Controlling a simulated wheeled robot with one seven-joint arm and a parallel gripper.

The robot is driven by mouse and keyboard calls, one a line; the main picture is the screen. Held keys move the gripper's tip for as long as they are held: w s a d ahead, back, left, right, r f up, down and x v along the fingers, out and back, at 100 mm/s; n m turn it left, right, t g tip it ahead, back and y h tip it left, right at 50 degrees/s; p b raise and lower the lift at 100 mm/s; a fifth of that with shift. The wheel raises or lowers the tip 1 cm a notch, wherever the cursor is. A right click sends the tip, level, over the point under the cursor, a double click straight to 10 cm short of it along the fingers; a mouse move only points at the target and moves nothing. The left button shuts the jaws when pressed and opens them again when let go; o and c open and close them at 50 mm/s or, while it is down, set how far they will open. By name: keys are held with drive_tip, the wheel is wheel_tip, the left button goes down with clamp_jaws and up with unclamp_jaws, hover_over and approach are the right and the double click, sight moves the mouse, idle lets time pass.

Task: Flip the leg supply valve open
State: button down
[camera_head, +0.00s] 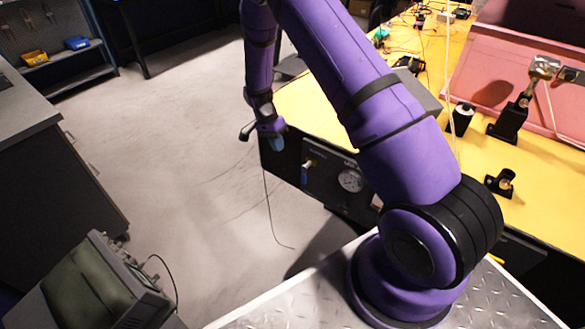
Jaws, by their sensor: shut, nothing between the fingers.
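The dark panel (335,188) on the front side of the yellow-topped bench carries a small valve with a blue lever (305,174) and a brass-coloured fitting. The lever appears to hang downward. A round white-faced pressure gauge (350,181) sits to its right, with white lettering above that is too small to read in full. My gripper (276,143) is at the end of my purple arm, up and left of the valve in the picture and apparently apart from it. It is shut and empty; its fingertips are small and hard to make out.
The yellow bench top (425,135) holds black fixtures and cables, with a pink foam enclosure (510,70) at right. A grey cabinet (50,170) and an instrument (90,290) stand at left. The grey floor (190,150) between is clear except for a thin dark cable.

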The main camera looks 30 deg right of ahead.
drive_tip(key=s+d+f, duration=0.3)
drive_tip(key=s+f, duration=0.4)
drive_tip(key=f, duration=0.2)
